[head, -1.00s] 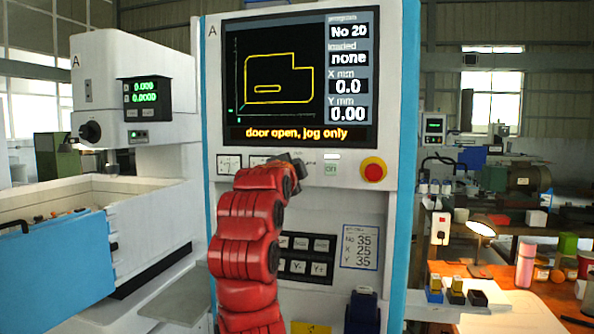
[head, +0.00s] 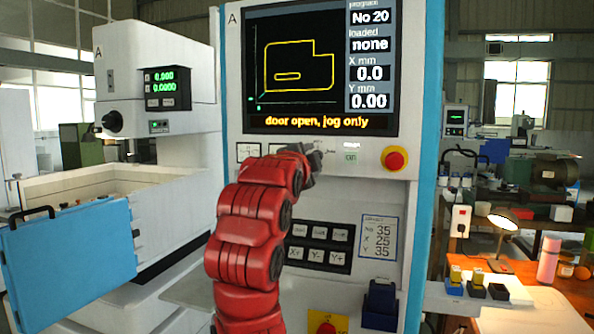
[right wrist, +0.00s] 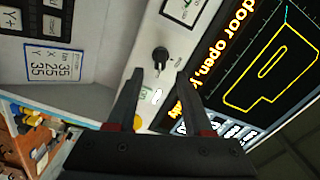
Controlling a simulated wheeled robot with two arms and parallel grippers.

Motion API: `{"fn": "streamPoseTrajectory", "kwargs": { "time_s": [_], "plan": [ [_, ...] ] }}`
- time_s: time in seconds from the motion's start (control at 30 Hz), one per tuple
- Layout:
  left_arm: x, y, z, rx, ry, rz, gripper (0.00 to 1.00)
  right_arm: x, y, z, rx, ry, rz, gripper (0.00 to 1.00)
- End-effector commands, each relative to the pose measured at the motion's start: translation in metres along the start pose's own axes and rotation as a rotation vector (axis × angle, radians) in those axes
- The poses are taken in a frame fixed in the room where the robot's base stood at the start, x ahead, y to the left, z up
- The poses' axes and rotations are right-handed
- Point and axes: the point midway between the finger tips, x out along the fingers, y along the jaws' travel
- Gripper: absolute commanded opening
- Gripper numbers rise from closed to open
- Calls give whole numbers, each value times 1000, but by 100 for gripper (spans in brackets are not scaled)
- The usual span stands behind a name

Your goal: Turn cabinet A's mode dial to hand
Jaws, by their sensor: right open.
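Cabinet A (head: 400,195) is a white control cabinet with blue edges and a screen reading "door open, jog only". Its mode dial (right wrist: 160,58) is a small black knob on the white panel in the right wrist view, beside the screen. I cannot read its setting there. In the head view the gripper and wrist largely cover the dial. My right gripper (right wrist: 160,74) is open, its two black fingers pointing at the panel with the dial just beyond and between their tips. In the head view my red right arm reaches up to the panel strip below the screen. My left gripper is out of view.
A red stop button (head: 395,160) and a green "on" button (head: 351,158) sit right of the dial area. Jog keys (head: 320,245) lie below. A blue door (head: 70,255) stands at the left. A bench with a lamp (head: 503,220) is at the right.

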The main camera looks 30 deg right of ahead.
Motion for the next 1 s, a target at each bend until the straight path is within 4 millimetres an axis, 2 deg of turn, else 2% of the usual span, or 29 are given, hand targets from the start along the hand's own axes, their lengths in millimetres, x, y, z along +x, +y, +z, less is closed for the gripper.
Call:
{"fn": "streamPoseTrajectory", "kwargs": {
  "time_s": [0.03,0.2,0.4,0.6,1.0],
  "plan": [
    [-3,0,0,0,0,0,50,-15,1,2,7,-5,-4,51],
    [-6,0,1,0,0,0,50,-62,0,2,6,-6,-5,51],
    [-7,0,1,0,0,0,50,-103,1,2,2,-6,0,51],
    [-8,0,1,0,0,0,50,-122,1,1,1,-2,1,51],
    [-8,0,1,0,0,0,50,-124,1,0,1,0,2,51]
  ]
}}
